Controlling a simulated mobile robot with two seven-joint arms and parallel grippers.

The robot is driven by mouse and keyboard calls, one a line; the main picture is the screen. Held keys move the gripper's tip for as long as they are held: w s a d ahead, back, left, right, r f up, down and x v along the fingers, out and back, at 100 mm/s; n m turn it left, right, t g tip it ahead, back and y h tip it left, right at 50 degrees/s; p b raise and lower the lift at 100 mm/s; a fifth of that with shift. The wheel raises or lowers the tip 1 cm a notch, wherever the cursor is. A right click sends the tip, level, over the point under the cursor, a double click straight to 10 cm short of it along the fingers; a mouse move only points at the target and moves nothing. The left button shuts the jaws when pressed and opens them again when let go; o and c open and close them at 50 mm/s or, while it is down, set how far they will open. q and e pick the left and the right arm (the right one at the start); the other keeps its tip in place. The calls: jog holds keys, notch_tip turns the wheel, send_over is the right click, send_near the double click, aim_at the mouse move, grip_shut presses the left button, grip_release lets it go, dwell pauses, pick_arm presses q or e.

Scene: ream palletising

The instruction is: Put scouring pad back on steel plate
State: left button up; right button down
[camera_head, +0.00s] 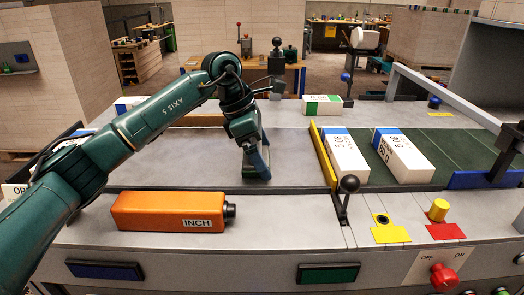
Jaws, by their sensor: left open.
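My left gripper (257,170) points down, open, low over or at the grey steel surface (165,160) in the middle of the machine. Its arm comes in from the left and bends down at the wrist. The gripper hides the surface right behind it. I cannot pick out a scouring pad for certain; anything between or under the fingers is too dark and small to tell. My right gripper does not show.
An orange box marked INCH (165,212) lies on the front ledge. A yellow bar (322,155) and two white-and-blue reams (346,158) (407,160) stand to the right. A black-knobbed lever (348,185) rises in front. The grey surface left of the gripper is clear.

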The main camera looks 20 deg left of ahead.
pick_arm(q)
jog(key=b+v, duration=0.1)
jog(key=v, duration=1.1)
jog(key=shift+r, duration=0.15)
jog(key=shift+s, duration=0.1)
